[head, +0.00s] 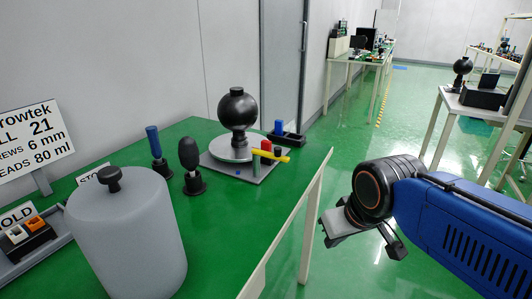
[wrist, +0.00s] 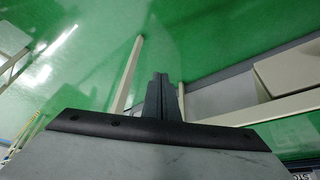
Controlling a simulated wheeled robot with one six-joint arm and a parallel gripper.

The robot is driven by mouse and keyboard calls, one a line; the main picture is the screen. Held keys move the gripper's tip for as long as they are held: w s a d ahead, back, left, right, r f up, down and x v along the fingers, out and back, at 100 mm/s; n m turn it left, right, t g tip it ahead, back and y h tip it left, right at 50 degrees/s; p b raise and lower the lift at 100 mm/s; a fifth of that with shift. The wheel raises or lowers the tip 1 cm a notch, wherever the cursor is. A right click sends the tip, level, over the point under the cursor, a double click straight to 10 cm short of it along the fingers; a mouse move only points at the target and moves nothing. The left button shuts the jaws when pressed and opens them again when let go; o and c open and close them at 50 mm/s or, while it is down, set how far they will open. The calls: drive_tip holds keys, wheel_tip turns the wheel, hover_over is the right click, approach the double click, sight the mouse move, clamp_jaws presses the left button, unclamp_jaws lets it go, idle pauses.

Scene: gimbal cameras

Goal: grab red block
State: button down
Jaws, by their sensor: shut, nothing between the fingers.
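A small red block-like piece (head: 266,146) shows in the head view, on or beside the grey square plate (head: 238,171) at the table's far right. A yellow bar (head: 272,157) crosses in front of it and hides its lower part. My gripper (head: 396,246) hangs off the table's right side, over the floor, well apart from the red piece. In the wrist view its dark fingers (wrist: 161,97) are together with nothing between them. No red piece shows in the wrist view.
On the green table (head: 225,232) stand a black ball on a disc (head: 238,106), black and blue upright handles, a blue block (head: 279,127) in a black holder, and a large grey canister (head: 126,240) at the front. Green floor lies open between the tables.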

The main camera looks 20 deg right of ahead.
drive_tip(key=c, duration=2.1)
unclamp_jaws()
drive_tip(key=o, duration=0.5)
drive_tip(key=shift+w+r, duration=0.25)
drive_tip(key=shift+r, duration=0.1)
drive_tip(key=shift+c, duration=0.2)
drive_tip(key=shift+o, duration=0.3)
drive_tip(key=w+a+r+n+g, duration=0.1)
drive_tip(key=w+r+n, duration=0.1)
drive_tip(key=w+r, duration=0.5)
drive_tip(key=w+a+r+n+g, duration=0.1)
drive_tip(key=w+r+n, duration=0.1)
drive_tip(key=w+r, duration=0.5)
wheel_tip(320, 180, up, 4)
drive_tip(key=shift+w+a+f, duration=0.1)
drive_tip(key=shift+w+a, duration=0.15)
drive_tip(key=shift+w, duration=0.15)
wheel_tip(320, 180, up, 11)
drive_tip(key=n+g, duration=0.3)
drive_tip(key=n, duration=0.2)
hover_over(267, 141)
wheel_tip(267, 141, down, 18)
drive_tip(key=shift+s+r, duration=0.15)
drive_tip(key=shift+r, duration=0.1)
